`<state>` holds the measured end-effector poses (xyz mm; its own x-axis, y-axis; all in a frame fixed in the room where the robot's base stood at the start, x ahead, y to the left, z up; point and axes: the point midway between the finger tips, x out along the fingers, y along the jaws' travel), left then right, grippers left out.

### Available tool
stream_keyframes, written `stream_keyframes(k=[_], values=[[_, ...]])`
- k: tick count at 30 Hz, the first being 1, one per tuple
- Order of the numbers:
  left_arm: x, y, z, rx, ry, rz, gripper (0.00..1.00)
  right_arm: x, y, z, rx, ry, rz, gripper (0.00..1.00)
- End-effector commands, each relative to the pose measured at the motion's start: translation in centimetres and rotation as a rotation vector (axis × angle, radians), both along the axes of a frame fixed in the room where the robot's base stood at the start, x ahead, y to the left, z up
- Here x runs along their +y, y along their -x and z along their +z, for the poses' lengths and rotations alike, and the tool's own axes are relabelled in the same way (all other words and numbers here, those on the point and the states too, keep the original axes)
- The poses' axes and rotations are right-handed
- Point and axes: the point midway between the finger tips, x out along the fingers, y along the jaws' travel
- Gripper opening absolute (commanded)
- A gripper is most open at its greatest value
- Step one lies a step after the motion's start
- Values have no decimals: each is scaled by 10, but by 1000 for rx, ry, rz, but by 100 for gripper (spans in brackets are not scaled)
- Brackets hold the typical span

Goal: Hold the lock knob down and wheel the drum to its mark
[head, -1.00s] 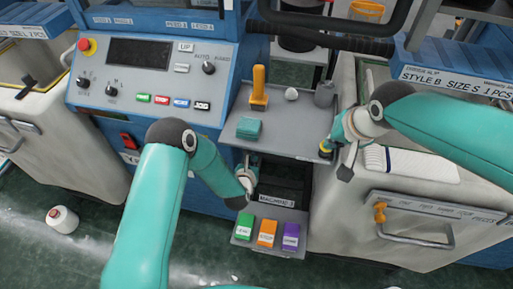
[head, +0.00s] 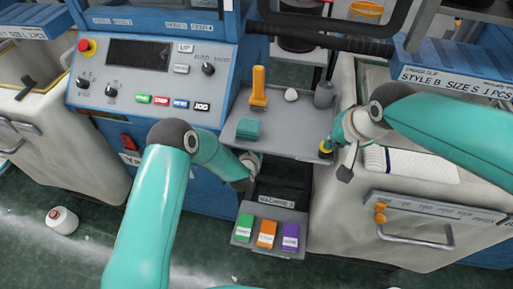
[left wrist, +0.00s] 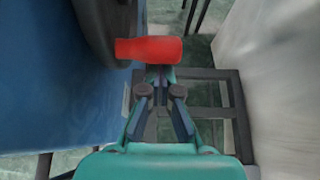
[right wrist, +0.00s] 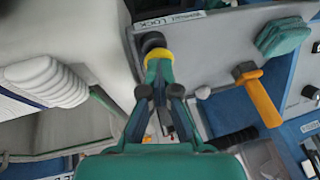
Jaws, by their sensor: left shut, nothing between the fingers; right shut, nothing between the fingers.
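The lock knob (head: 325,152), black with a yellow collar, stands at the right front corner of the grey shelf. It also shows in the right wrist view (right wrist: 153,42), beside a LOCK label. My right gripper (head: 332,142) is shut, with its tips at the yellow collar; I cannot tell how far down the knob is. In the left wrist view a dark round wheel (left wrist: 98,30), seemingly the drum, carries a red handle (left wrist: 150,50). My left gripper (left wrist: 160,76) is shut and empty, its tips close at the handle; contact is unclear. The drum's mark is not visible.
The grey shelf (head: 288,140) holds an orange-handled tool (head: 259,88), a teal cloth (head: 248,128) and a white ball (head: 291,95). Green, orange and purple boxes (head: 267,234) sit below. A white bin (head: 350,215) stands right; a blue machine panel (head: 150,85) stands left.

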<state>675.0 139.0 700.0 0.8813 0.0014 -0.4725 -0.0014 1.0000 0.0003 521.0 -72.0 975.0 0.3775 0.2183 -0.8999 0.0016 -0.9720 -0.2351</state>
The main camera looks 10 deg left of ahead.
Motion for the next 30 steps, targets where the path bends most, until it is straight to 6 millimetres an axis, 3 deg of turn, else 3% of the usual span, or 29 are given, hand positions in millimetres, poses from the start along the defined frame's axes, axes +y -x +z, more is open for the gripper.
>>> stream_keyframes(k=[6,20,26,30], values=[[0,-2,13,36,0,-1,0,0,1,-3,5,2,1,0],[0,2,3,42,0,0,0,0,1,-3,5,2,1,0],[0,11,-28,43,-1,0,0,0,1,-3,5,2,1,0],[0,31,-10,37,0,-1,0,0,1,-3,5,2,1,0]])
